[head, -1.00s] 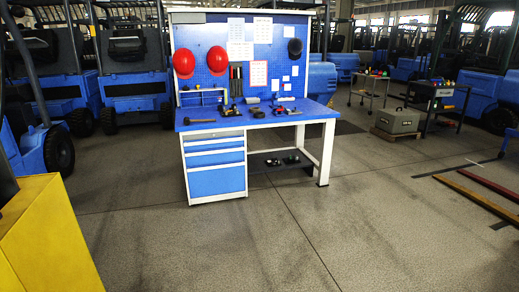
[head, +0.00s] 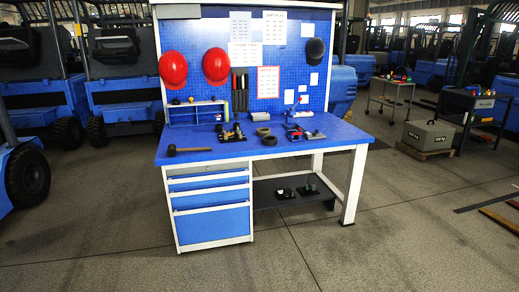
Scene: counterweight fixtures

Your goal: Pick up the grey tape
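A blue workbench (head: 300,150) with white legs stands ahead of me. Two low, roll-like objects lie near the middle of its top. One is a grey roll (head: 261,116) towards the back, which looks like the grey tape. The other is a darker roll (head: 266,136) just in front of it. Both are small at this distance, so I cannot be sure which is the grey tape. Neither of my grippers is in view.
A mallet (head: 188,150) and several tools (head: 232,132) share the bench top. A drawer unit (head: 211,205) fills its left side. A grey case (head: 428,135) and carts stand at right, forklifts (head: 120,70) at left. The floor (head: 330,262) before the bench is clear.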

